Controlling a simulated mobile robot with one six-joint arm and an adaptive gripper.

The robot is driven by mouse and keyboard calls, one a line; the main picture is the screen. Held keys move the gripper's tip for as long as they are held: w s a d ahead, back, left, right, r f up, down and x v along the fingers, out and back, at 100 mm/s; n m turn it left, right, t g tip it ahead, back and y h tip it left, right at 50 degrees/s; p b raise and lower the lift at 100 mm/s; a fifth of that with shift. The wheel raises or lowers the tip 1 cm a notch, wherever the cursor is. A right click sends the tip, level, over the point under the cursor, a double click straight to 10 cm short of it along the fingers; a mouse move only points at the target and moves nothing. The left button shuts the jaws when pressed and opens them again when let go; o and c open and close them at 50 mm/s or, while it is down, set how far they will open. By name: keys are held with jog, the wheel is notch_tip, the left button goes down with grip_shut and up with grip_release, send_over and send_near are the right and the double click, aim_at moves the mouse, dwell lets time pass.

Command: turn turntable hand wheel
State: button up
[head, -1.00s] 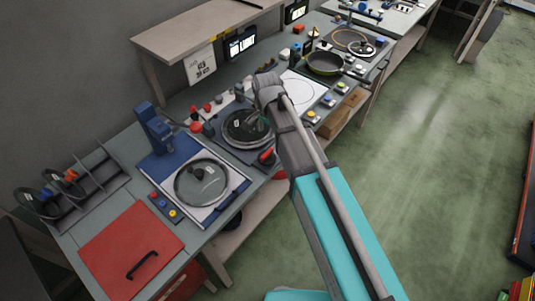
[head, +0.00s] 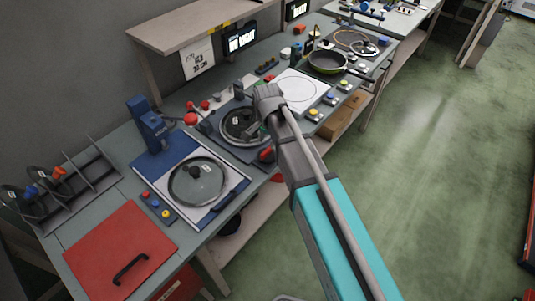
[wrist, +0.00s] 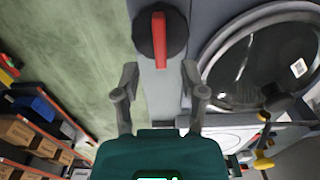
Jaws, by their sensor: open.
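A round dark knob with a red bar handle (wrist: 160,36) sits at the edge of the grey bench, ahead of my fingers in the wrist view. In the head view the red-handled knob (head: 266,154) is beside the black turntable disc (head: 236,126). The disc, with a shiny rim and a white label, also shows at right in the wrist view (wrist: 232,75). My gripper (wrist: 160,76) is open and empty; its two fingers are spread apart, short of the knob, which lies in line with the gap. In the head view my arm partly hides the gripper and disc.
A glass-lidded pan station (head: 172,193) and red panel (head: 105,255) lie left of the turntable. Red-topped posts (head: 191,119) stand behind. A shelf (head: 190,32) overhangs the back. The green floor at right is clear.

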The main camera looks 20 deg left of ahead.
aim_at(267, 150)
jog(key=shift+f+b, duration=2.2)
jog(key=shift+f, duration=0.35)
jog(key=shift+c, duration=0.2)
grip_shut()
